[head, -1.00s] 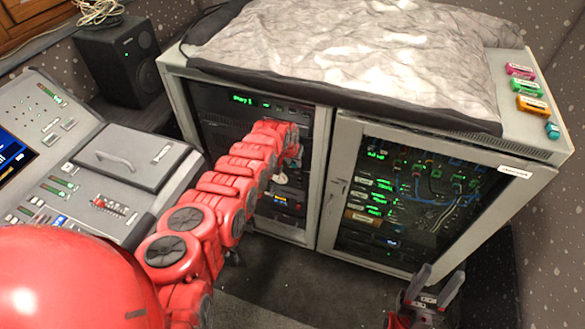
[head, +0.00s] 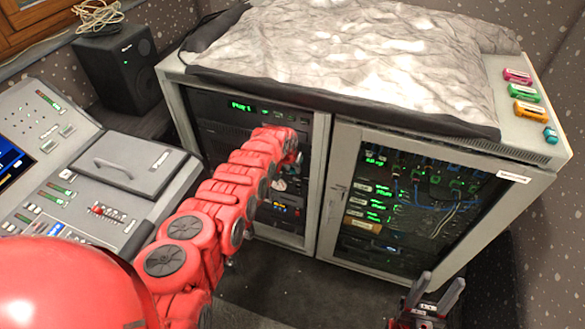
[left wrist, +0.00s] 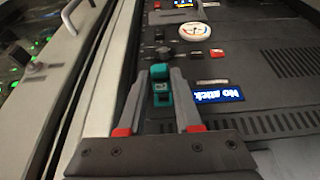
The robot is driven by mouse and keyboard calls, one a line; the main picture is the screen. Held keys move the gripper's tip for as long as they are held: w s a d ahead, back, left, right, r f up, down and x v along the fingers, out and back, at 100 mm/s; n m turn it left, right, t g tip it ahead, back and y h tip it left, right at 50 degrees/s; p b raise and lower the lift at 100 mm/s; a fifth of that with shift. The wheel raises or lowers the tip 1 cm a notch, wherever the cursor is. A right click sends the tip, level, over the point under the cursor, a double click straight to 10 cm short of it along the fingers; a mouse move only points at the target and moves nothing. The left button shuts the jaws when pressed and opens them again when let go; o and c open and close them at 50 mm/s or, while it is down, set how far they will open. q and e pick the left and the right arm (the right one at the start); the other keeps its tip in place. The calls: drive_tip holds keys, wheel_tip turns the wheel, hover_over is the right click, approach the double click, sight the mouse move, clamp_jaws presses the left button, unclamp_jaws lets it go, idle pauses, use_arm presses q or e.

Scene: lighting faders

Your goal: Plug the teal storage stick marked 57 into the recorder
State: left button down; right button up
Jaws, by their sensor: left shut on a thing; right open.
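The teal storage stick (left wrist: 161,88) stands between the fingers of my left gripper (left wrist: 157,77) in the left wrist view. That gripper is shut on it; no number can be read. Beyond it is a dark panel, likely the recorder (left wrist: 225,63), with a blue display reading "No stick" (left wrist: 217,95) right of the stick. Whether the stick touches a socket cannot be told. In the head view my left arm reaches into the cabinet's left bay, and its gripper (head: 297,155) is mostly hidden. My right gripper (head: 441,283) is open and empty at the bottom right.
The cabinet's right bay has a glass door (head: 410,200). Pink (head: 517,76), green (head: 524,92) and orange (head: 531,110) blocks and a small teal one (head: 550,134) lie on the cabinet top beside a grey cover (head: 350,60). A mixing desk (head: 75,190) stands left of my arm.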

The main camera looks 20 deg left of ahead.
use_arm(q)
drive_tip(key=shift+w+b, duration=0.85)
drive_tip(key=shift+b, duration=1.65)
idle(0.4)
idle(0.5)
drive_tip(key=c, duration=0.5)
unclamp_jaws()
